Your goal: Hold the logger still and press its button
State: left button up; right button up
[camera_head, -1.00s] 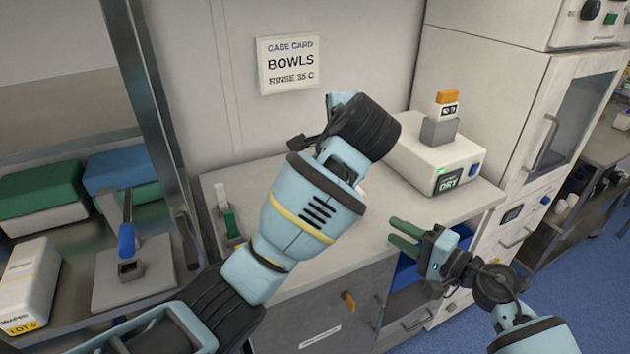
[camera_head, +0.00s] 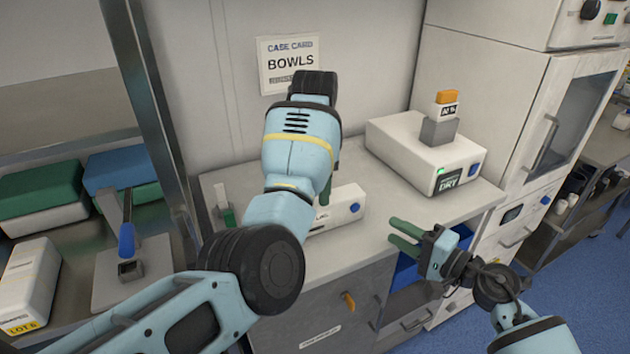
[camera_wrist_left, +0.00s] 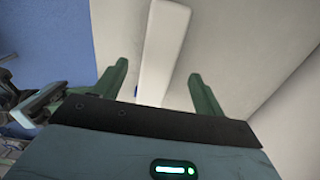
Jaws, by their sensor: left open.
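A low white box with a blue button (camera_head: 355,208) on its end lies on the counter, partly hidden behind my left arm; it looks like the logger. My left gripper is mostly hidden by its own arm in the head view, with one green finger (camera_head: 325,194) showing above the box. In the left wrist view my left gripper (camera_wrist_left: 158,82) is open, and a long white body (camera_wrist_left: 163,40), probably the same box, lies beyond and between its fingers without visible contact. My right gripper (camera_head: 394,230) is open and empty in front of the counter's front edge.
A white dryer box (camera_head: 420,155) holds a grey cradle (camera_head: 438,131) with an orange-topped white piece (camera_head: 446,103). A green-and-white item (camera_head: 226,212) stands at the counter's left. A metal post (camera_head: 150,110) and shelf are left; a cabinet (camera_head: 520,90) is right.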

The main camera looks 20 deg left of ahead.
aim_at(323, 212)
pick_arm(q)
jog(key=shift+a+f, duration=0.1)
jog(key=shift+f, duration=3.85)
jog(key=c, duration=1.3)
pick_arm(e)
grip_shut()
